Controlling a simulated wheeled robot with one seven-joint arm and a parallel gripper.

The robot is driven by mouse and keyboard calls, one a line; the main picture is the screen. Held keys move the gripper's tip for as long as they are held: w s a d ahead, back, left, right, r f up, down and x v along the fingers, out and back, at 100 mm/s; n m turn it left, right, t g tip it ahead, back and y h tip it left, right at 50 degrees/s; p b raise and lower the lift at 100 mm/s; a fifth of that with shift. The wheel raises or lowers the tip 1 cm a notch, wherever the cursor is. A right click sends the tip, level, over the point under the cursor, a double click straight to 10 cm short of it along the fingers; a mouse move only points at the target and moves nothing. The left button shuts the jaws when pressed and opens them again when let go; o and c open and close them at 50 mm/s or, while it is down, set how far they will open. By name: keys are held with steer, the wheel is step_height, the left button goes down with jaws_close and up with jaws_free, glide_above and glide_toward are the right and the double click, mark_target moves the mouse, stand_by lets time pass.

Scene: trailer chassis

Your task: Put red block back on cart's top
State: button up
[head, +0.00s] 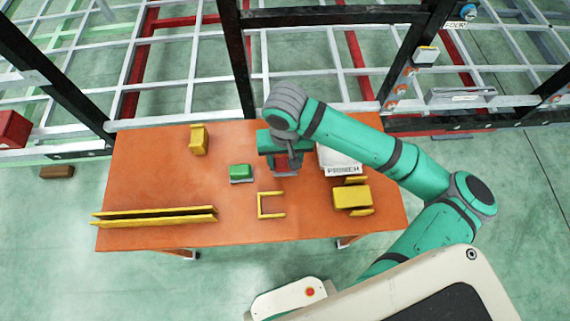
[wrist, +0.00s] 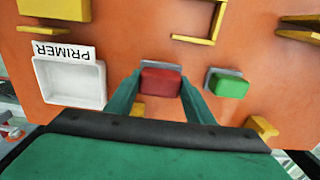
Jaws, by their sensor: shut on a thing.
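The red block (wrist: 161,84) shows in the wrist view between the two green fingers of my gripper (wrist: 160,92), which is shut on it. A grey edge (wrist: 160,64) shows just behind the block. The orange cart top (head: 150,180) lies below; I cannot tell whether the block touches it. In the head view my gripper (head: 284,166) is over the middle of the cart top, and the block is mostly hidden by the arm.
A green block (head: 240,172) on a grey base is close by on the left. The white PRIMER tray (head: 340,160) and a yellow block (head: 351,197) are on the right. Yellow brackets (head: 260,205) and long yellow rails (head: 155,214) lie nearer the front. Black posts (head: 238,60) stand behind.

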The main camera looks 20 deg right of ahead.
mark_target(285, 166)
steer(key=shift+f, duration=1.55)
steer(key=o, duration=1)
steer(key=shift+c, duration=0.2)
steer(key=shift+r, duration=0.15)
step_height(285, 166, up, 12)
steer(key=shift+f, duration=0.1)
steer(key=shift+f, duration=0.1)
